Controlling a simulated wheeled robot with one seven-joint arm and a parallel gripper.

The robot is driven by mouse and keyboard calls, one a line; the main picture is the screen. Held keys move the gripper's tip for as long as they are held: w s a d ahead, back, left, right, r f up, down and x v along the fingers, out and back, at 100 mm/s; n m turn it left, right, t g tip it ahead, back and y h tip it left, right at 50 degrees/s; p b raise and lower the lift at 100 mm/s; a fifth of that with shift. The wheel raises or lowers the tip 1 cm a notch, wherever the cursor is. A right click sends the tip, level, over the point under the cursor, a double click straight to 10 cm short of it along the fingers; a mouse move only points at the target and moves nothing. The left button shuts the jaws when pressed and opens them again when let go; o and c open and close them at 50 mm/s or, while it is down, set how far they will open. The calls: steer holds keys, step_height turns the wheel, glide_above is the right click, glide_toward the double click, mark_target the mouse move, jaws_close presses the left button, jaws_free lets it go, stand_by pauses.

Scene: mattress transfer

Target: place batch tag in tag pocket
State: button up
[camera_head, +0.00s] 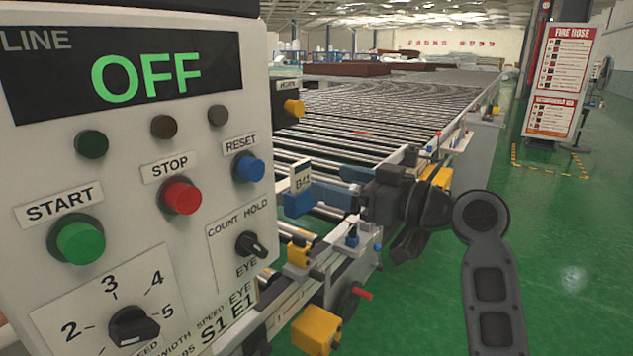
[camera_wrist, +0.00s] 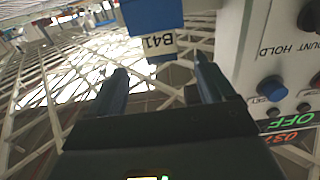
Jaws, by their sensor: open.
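The batch tag (camera_head: 301,176), white with a dark top edge, stands upright near the left tips of my gripper (camera_head: 318,196). Its lower end appears to sit in a blue holder (camera_head: 296,204), which looks like the tag pocket. In the wrist view the tag (camera_wrist: 158,43) reads "B41", with the blue holder (camera_wrist: 150,14) against it at the top of the picture. My gripper (camera_wrist: 160,68) is open there, its two dark blue fingers apart on either side of the tag and showing clear gaps. How deep the tag sits is hidden.
A control panel (camera_head: 130,130) with buttons and an "OFF" display fills the left, close to the gripper. A roller conveyor (camera_head: 370,120) runs behind it. Yellow sensors (camera_head: 315,330) and a red-handled knob (camera_head: 361,293) line its near edge. Green floor (camera_head: 570,240) is free at right.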

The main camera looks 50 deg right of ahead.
steer(key=shift+s, duration=0.9)
steer(key=s+a+f+m+g+h, duration=0.2)
steer(key=s+a+f, duration=0.3)
steer(key=f, duration=0.4)
steer(key=s+a+f+m+g+h, duration=0.1)
steer(key=s+a+f+m, duration=0.15)
steer(key=a+f, duration=0.6)
steer(key=s+a+n+y, duration=0.1)
steer(key=s+a+n, duration=0.1)
steer(key=s+a, duration=0.3)
steer(key=s+a+f+n+y, duration=0.1)
steer(key=s+a, duration=0.3)
steer(key=s, duration=0.8)
steer(key=shift+s+a+f+n, duration=0.15)
steer(key=shift+s+a+n, duration=0.25)
steer(key=shift+n, duration=0.15)
